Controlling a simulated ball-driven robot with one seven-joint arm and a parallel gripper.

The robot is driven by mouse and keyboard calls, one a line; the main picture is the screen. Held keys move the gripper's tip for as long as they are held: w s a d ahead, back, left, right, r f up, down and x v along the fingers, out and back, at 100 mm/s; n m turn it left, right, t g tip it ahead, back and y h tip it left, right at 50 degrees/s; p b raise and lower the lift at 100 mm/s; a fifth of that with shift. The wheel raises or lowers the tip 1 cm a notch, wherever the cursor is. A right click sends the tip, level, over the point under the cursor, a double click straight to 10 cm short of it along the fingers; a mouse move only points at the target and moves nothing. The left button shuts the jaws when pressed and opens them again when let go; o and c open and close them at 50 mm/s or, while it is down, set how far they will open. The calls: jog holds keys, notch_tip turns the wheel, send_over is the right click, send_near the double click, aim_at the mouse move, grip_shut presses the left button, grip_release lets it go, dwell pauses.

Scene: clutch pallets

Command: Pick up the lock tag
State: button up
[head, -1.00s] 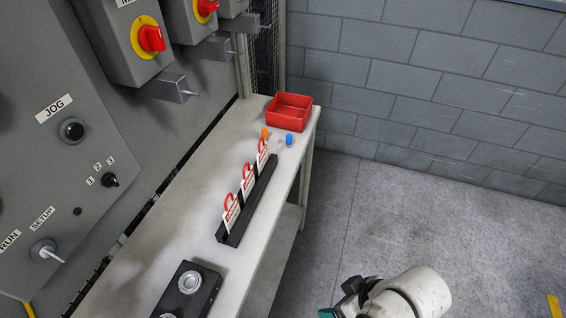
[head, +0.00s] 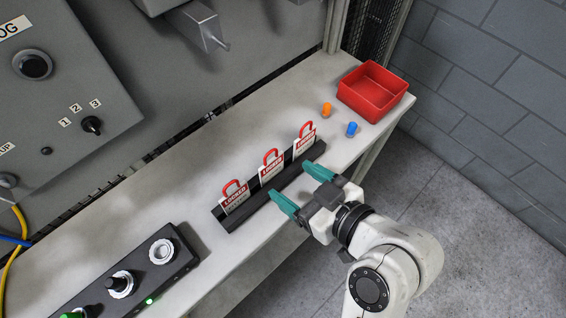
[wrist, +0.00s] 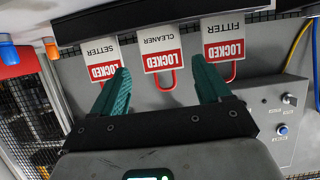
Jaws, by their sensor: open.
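Three white and red lock tags with red shackles stand in a black rack (head: 236,222) on the bench: a near one (head: 235,198), a middle one (head: 270,168) and a far one (head: 304,142). In the wrist view they appear upside down, reading SETTER (wrist: 102,62), CLEANER (wrist: 160,50) and FITTER (wrist: 223,40). My gripper (head: 301,188) is open and empty at the front side of the rack, its green fingers pointing towards it. In the wrist view the CLEANER tag shows between the fingertips (wrist: 162,80), with SETTER and FITTER partly behind the fingers.
A red open bin (head: 372,92) stands at the far bench end, with an orange plug (head: 326,109) and a blue plug (head: 351,129) near it. A black button box (head: 130,276) lies at the near end. The grey cabinet (head: 110,90) rises behind the bench.

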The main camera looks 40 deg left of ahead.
aim_at(273, 167)
jog(key=x, duration=0.2)
jog(key=p+x, duration=0.1)
jog(key=x, duration=0.5)
jog(key=shift+d+f+p, duration=0.1)
jog(key=shift+f+p, duration=0.2)
jog(key=shift+p, duration=0.05)
jog(key=shift+c, duration=0.2)
jog(key=c, duration=0.7)
jog(key=shift+o, duration=0.2)
jog(key=shift+r, duration=0.6)
jog(key=s+d+r+p, duration=0.5)
jog(key=s+d+r, duration=0.4)
jog(key=s+r, duration=0.1)
jog(key=shift+s+r, duration=0.35)
jog(key=shift+r, duration=0.55)
